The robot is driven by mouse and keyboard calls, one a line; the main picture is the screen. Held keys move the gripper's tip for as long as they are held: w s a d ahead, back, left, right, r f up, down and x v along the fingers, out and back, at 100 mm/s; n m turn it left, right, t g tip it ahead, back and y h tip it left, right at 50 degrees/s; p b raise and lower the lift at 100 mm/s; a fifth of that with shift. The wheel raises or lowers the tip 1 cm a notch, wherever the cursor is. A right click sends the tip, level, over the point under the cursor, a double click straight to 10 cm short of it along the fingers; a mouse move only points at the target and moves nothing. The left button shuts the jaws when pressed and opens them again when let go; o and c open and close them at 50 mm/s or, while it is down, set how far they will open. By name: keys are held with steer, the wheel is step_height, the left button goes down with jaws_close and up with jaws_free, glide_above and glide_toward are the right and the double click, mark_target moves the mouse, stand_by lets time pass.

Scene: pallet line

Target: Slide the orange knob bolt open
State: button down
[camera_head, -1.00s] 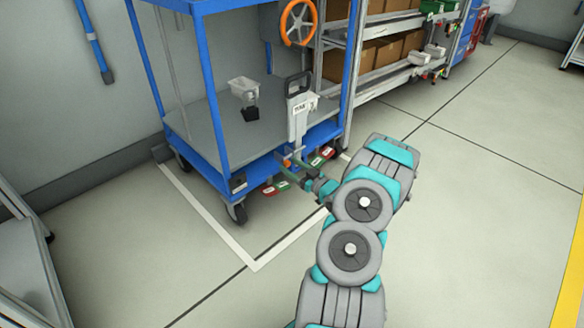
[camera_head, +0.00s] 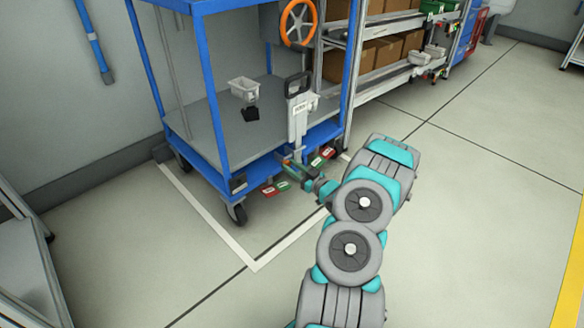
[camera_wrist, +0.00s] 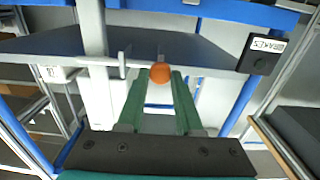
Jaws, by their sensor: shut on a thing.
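The orange knob (camera_wrist: 160,72) sits between the tips of my gripper's green fingers (camera_wrist: 160,88) in the wrist view, with a finger along each side. My gripper is shut on the knob. A grey bar with a small crosspiece (camera_wrist: 122,64) shows just left of the knob; how far the bolt is drawn I cannot tell. In the head view my gripper (camera_head: 296,170) reaches the foot of the pale upright panel (camera_head: 298,122) at the front of the blue cart (camera_head: 208,85). The knob is largely hidden there.
A light tub (camera_head: 243,89) and a black item (camera_head: 251,114) show over the cart's grey shelf. An orange handwheel (camera_head: 298,22) is above. A shelf rack with brown boxes (camera_head: 382,52) stands behind right. Floor at right is clear.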

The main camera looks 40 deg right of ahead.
stand_by(0.7)
steer(key=shift+s+a+p, duration=0.2)
steer(key=shift+a+p, duration=0.25)
steer(key=shift+a, duration=2.25)
steer(key=c, duration=0.6)
jaws_free()
steer(key=shift+a, duration=0.1)
steer(key=s, duration=0.7)
steer(key=shift+s+d+p, duration=0.35)
steer(key=shift+s+p, duration=0.05)
